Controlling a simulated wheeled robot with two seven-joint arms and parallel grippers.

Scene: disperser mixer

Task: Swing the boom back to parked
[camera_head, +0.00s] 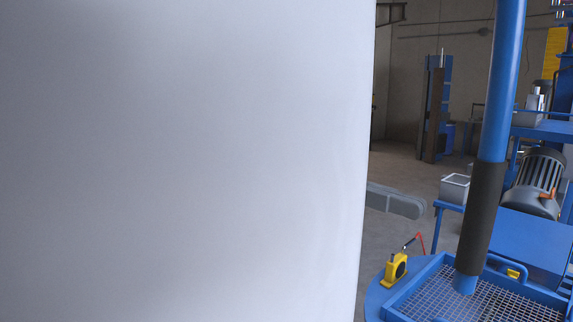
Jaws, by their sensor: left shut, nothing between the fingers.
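A blue boom tube (506,80) comes down from the top edge at the right, tilted slightly. It carries a dark grip sleeve (480,218) on its lower part. Its blue lower end is over a metal mesh in a blue-framed tray (448,300). A very large pale surface, probably my own arm close to the camera, hides the left two thirds of the view. A grey rounded piece, seemingly my left gripper (396,201), sticks out past its right edge. It is shut and empty, apart from the sleeve in the picture. My right gripper is not in view.
Behind the tube are a motor (536,184), a grey bin (455,188) and a blue bench (515,235). A blue upright machine (436,105) stands farther back. Open floor shows between them.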

